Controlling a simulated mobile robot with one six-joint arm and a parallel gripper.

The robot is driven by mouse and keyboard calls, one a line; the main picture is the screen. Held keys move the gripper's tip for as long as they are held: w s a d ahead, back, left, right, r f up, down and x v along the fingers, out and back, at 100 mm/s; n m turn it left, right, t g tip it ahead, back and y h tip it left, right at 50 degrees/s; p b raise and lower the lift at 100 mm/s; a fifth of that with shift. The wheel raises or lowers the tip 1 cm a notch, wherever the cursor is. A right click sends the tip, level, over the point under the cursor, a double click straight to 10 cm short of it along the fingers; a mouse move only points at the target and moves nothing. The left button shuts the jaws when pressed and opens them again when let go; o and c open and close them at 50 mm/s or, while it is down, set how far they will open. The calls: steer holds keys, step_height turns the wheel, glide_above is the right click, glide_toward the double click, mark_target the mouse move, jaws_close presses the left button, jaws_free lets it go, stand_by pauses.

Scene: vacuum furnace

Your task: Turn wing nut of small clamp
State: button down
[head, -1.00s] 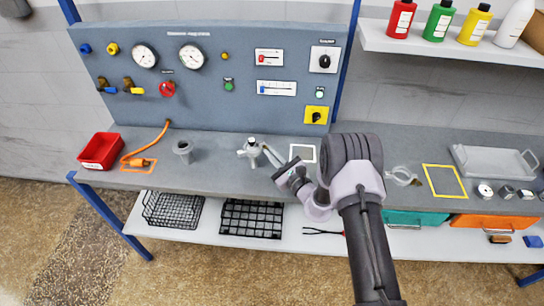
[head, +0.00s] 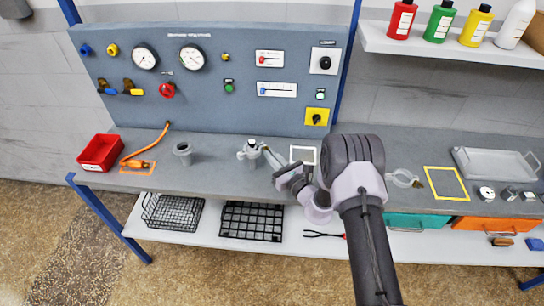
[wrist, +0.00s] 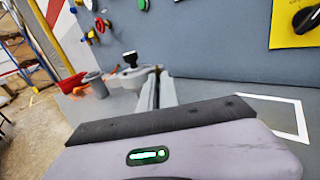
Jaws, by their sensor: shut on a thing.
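The small clamp (head: 250,147) is a pale metal fitting with a dark-topped knob, standing on the grey bench below the panel. It also shows in the wrist view (wrist: 132,73), beyond my fingers and to their left. My gripper (head: 267,150) reaches in from the right, with its fingertips at the right side of the clamp. In the wrist view the two grey fingers (wrist: 158,76) lie close together at the clamp's right edge. They are shut on the wing nut, which is too small and covered to make out.
A grey flanged pipe stub (head: 182,152) stands left of the clamp. Further left are an orange hose (head: 134,158) and a red bin (head: 100,152). A white-outlined square (head: 303,151) lies right of the clamp. The gauge panel (head: 210,95) rises close behind.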

steer(key=c, duration=1.6)
jaws_free()
